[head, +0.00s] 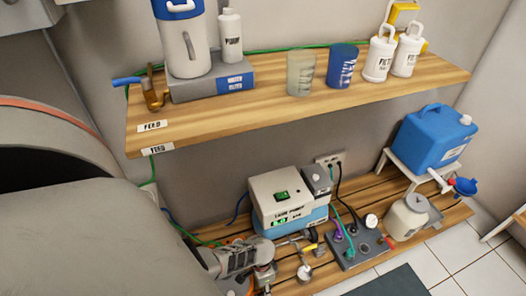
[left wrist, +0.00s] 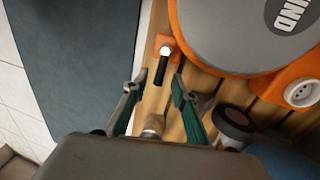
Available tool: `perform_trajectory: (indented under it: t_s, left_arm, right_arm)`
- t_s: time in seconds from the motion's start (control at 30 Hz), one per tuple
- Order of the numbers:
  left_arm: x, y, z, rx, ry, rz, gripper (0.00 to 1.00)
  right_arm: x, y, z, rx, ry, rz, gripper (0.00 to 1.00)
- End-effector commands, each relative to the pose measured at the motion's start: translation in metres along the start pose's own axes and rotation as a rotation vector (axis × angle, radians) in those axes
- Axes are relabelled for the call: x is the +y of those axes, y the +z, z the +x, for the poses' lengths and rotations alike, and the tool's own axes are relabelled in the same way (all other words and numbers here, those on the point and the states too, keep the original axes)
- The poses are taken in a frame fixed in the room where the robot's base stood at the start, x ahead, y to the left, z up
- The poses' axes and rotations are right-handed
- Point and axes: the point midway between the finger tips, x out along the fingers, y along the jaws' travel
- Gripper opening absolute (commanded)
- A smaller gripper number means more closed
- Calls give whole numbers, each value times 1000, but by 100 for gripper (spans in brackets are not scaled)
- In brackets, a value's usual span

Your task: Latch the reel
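The orange reel (left wrist: 182,50) fills the upper right of the left wrist view, with a grey disc face (left wrist: 245,25) marked "WIND". At its left side a small orange tab carries a black lever (left wrist: 161,70) with a white round tip. My left gripper (left wrist: 155,90) is open, its two green-backed fingers apart. The black lever shows beyond and between the fingertips; I cannot tell whether they touch it. In the head view my left gripper (head: 240,260) is low over the slatted bench, and the reel is mostly hidden. My right gripper is not in view.
The lower slatted bench (head: 300,283) holds a white-and-blue pump box (head: 287,198), a grey panel with knobs (head: 352,250), a white jar (head: 407,216) and a blue canister (head: 435,138). A wooden shelf (head: 220,118) with cups and bottles overhangs it. A dark mat (left wrist: 75,60) lies left of the bench.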

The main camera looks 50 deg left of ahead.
Motion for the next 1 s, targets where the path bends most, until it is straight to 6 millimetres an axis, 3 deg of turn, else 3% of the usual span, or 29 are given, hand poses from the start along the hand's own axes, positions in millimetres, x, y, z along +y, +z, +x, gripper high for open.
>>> perform_trajectory:
  t_s: [0.8,1.0]
  left_arm:
    - [0,1,-93,1,-3,0,27]
    - [0,1,-105,0,-4,0,27]
  right_arm:
    - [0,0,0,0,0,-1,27]
    - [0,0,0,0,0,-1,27]
